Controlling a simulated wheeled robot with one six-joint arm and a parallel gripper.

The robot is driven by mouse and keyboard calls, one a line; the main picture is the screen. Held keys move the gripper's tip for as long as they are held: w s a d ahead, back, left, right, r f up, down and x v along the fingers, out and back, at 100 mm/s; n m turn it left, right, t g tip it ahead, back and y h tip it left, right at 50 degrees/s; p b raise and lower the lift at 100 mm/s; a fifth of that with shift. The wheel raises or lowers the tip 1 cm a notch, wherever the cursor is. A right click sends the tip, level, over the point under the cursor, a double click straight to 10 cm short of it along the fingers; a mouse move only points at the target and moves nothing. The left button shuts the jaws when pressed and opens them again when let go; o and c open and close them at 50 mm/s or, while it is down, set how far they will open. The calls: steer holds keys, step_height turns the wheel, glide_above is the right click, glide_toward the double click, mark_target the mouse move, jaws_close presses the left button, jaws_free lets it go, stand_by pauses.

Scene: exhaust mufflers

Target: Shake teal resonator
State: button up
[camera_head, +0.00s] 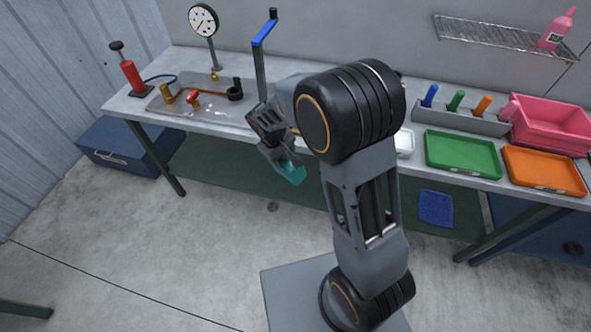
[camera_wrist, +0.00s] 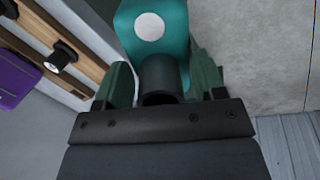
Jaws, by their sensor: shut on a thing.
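The teal resonator (camera_wrist: 160,52) fills the top middle of the wrist view, with a white round spot on its face and a dark pipe end (camera_wrist: 160,78) toward me. My gripper (camera_wrist: 162,85) is shut on it, with a green-grey finger on each side of the pipe end. In the head view the teal resonator (camera_head: 292,172) shows at the tip of my gripper (camera_head: 283,158), in the air in front of the bench's front edge. Much of its body is hidden by the gripper there.
The bench (camera_head: 225,125) carries a gauge (camera_head: 203,22), a red pump (camera_head: 132,74), a blue-handled post (camera_head: 262,65), a green tray (camera_head: 462,152), an orange tray (camera_head: 543,170) and a pink bin (camera_head: 551,125). A blue chest (camera_head: 118,147) stands at left. The floor in front is clear.

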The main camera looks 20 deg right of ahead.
steer(key=s+a+r+n+t+h, duration=0.1)
steer(key=a+r+n+t, duration=0.15)
steer(key=r, duration=0.75)
steer(key=s+a+r+n+t+h+p, duration=0.1)
steer(key=a+r+n+t+h, duration=0.15)
steer(key=r, duration=0.65)
steer(key=s+a+r+n+t+h, duration=0.1)
steer(key=a+r+t, duration=0.15)
steer(key=r, duration=0.75)
steer(key=s+d+r+t+h, duration=0.1)
steer(key=s+r, duration=0.3)
steer(key=r, duration=0.4)
steer(key=s+r+m+t, duration=0.1)
steer(key=s+r, duration=0.3)
steer(key=r, duration=0.4)
steer(key=s+d+r+m+t+h+p, duration=0.1)
steer(key=s+r+t, duration=0.1)
steer(key=s+r, duration=0.2)
step_height(320, 180, up, 4)
steer(key=shift+s+d+f+h, duration=0.1)
steer(key=shift+s+d+h, duration=0.1)
steer(key=shift+d+h, duration=0.15)
steer(key=shift+a, duration=0.15)
